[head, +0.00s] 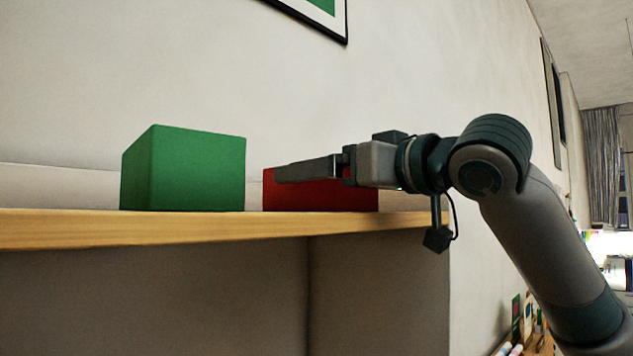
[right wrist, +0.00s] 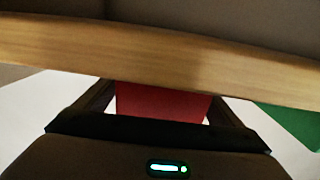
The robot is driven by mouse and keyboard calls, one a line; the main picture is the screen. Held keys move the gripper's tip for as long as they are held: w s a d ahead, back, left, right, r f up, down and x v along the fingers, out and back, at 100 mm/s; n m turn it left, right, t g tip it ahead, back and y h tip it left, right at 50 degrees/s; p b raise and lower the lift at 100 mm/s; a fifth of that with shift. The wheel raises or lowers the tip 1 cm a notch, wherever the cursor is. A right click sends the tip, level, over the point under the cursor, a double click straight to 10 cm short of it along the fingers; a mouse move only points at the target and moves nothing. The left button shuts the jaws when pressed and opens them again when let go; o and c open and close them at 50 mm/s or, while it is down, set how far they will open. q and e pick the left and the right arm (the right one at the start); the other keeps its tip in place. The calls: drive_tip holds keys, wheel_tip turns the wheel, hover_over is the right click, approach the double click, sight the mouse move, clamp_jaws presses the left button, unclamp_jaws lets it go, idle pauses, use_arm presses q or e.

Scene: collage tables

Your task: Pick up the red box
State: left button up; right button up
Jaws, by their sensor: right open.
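The red box (head: 322,197) sits on the wooden shelf (head: 200,228), and my right gripper covers its upper part in the head view. My right gripper (head: 282,172) reaches in from the right, level, with its fingers across the front of the box. In the right wrist view the red box (right wrist: 162,103) shows between the two spread fingers (right wrist: 160,100) of my right gripper, which is open. Whether the fingers touch the box I cannot tell. My left gripper is not in view.
A taller green box (head: 185,170) stands left of the red box, with a small gap between them. It also shows at the right of the right wrist view (right wrist: 290,124). The shelf's front edge (right wrist: 150,55) crosses the wrist view. A pale wall is behind.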

drive_tip(key=shift+p+x, duration=0.3)
drive_tip(key=shift+x, duration=0.6)
drive_tip(key=c, duration=1.2)
